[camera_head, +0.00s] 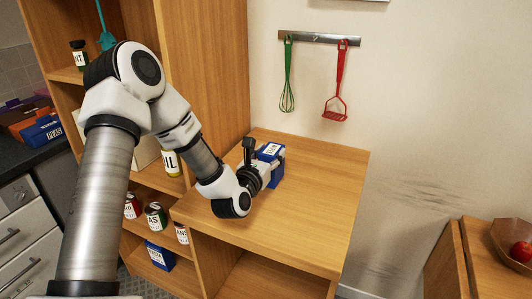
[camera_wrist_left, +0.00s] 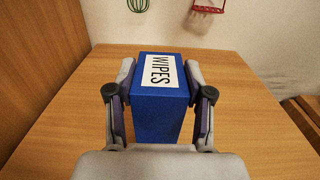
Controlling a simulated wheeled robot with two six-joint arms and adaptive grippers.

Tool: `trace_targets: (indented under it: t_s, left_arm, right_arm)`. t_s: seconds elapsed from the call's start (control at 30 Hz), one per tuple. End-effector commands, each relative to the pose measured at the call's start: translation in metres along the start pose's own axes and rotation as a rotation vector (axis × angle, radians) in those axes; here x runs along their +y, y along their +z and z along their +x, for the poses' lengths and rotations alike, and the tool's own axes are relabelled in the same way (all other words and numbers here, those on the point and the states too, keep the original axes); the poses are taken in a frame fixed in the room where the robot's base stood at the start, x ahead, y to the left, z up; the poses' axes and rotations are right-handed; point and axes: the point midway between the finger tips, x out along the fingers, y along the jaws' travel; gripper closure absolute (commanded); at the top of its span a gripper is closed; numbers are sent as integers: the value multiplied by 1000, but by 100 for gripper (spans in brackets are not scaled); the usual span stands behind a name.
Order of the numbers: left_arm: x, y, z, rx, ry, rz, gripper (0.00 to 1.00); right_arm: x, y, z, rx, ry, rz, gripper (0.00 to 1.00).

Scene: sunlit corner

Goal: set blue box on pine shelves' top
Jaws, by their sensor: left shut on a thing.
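The blue box (camera_wrist_left: 160,100), with a white label reading WIPES, is between the fingers of my left gripper (camera_wrist_left: 160,95). The gripper is shut on it from both sides. In the head view the blue box (camera_head: 271,153) shows beyond my left gripper (camera_head: 266,168), partly hidden by it. The box is over the wooden top of the low pine shelves (camera_head: 310,180), near the middle. I cannot tell whether its underside touches the top. My right gripper is not in view.
A tall wooden shelf unit (camera_head: 215,80) with jars and boxes stands at the left of the low shelves. A green whisk (camera_head: 288,80) and a red masher (camera_head: 337,95) hang on the wall rail behind. The top around the box is clear. A bowl (camera_head: 515,245) stands at the far right.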

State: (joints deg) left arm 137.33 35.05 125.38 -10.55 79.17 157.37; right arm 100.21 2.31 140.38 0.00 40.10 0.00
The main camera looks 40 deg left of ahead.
Motion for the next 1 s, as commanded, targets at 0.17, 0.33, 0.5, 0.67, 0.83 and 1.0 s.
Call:
trace_targets:
  t_s: [0.17, 0.33, 0.5, 0.67, 0.83, 1.0]
  left_arm:
    - [0, 1, 0, -1, 1, -1, 38]
    - [0, 2, 0, -1, 1, 0, 23]
    - [1, 2, 0, -1, 2, -1, 23]
    - [1, 0, -12, 0, 3, -3, 23]
    - [1, -1, -48, 0, 3, -7, 23]
    - [1, -1, -90, 1, 2, -8, 23]
  right_arm:
    - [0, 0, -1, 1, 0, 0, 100]
    - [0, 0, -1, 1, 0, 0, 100]
    - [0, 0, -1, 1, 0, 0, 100]
    - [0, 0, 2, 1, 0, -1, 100]
    - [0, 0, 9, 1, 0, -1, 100]
    - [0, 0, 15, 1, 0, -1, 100]
